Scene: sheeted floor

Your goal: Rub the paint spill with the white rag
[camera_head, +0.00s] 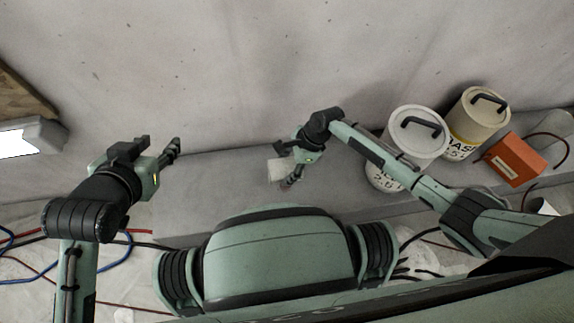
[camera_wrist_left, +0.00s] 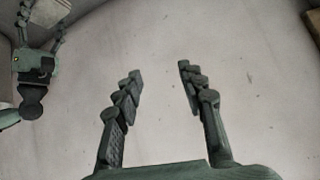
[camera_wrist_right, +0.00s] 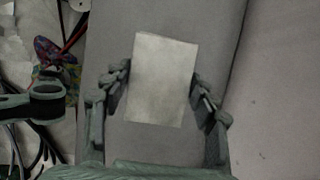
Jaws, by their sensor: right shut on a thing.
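The white rag (camera_wrist_right: 162,78) is a flat pale rectangle between the fingers of my right gripper (camera_wrist_right: 160,72), which is shut on it. In the head view the rag (camera_head: 278,169) is by the right gripper (camera_head: 289,164), over the grey sheeted step. The rag also shows at the top left of the left wrist view (camera_wrist_left: 50,10). My left gripper (camera_wrist_left: 160,75) is open and empty, its fingers facing the pale sheeted surface; in the head view it is to the left (camera_head: 175,150). I cannot make out a paint spill in any view.
Two lidded white buckets (camera_head: 416,134) (camera_head: 480,112) and an orange box (camera_head: 515,159) stand on the step at the right. A lit lamp (camera_head: 22,140) is at the far left. Cables (camera_head: 125,262) and a multicoloured cloth-like thing (camera_wrist_right: 58,62) lie lower down. The step's middle is mostly clear.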

